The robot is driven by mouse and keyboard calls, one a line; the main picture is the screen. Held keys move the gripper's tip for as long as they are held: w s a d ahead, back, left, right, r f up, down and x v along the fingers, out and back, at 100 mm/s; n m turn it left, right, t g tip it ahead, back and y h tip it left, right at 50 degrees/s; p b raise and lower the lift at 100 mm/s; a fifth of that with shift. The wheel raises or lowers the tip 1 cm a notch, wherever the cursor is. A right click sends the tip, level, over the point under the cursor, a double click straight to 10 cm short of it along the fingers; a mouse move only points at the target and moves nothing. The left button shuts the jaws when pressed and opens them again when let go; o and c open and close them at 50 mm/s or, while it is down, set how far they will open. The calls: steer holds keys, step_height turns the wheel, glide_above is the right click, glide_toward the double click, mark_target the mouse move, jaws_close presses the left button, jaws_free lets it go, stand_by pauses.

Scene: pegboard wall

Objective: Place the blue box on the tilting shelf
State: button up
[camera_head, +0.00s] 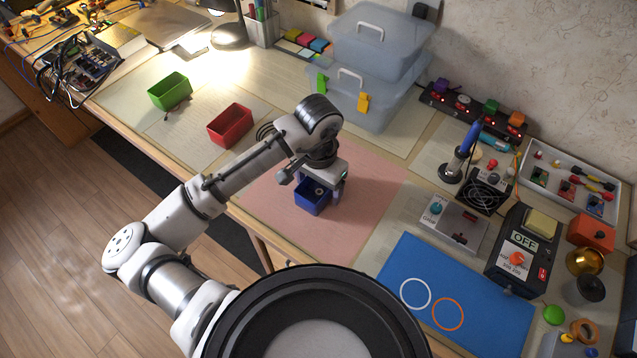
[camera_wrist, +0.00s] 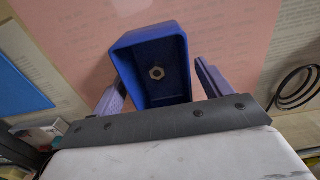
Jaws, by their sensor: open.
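The blue box (camera_head: 311,198) is a small open-topped bin on the pink mat, under my gripper (camera_head: 335,186). In the wrist view the blue box (camera_wrist: 152,37) lies between the two purple fingers of my gripper (camera_wrist: 160,85), with a metal nut (camera_wrist: 157,73) inside it. The fingers are open, one on each side of the box; a gap shows beside the right finger, and I cannot tell whether the left one touches. I cannot make out a tilting shelf in either view.
A red bin (camera_head: 230,126) and a green bin (camera_head: 170,92) stand to the left. Clear lidded containers (camera_head: 372,75) stand behind. A blue mat (camera_head: 455,300), a switch box marked OFF (camera_head: 522,250) and a soldering iron (camera_head: 462,150) are to the right. The pink mat (camera_head: 375,195) is otherwise clear.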

steer(key=shift+r, duration=0.1)
step_height(320, 180, up, 12)
stand_by(0.5)
steer(key=shift+r, duration=0.1)
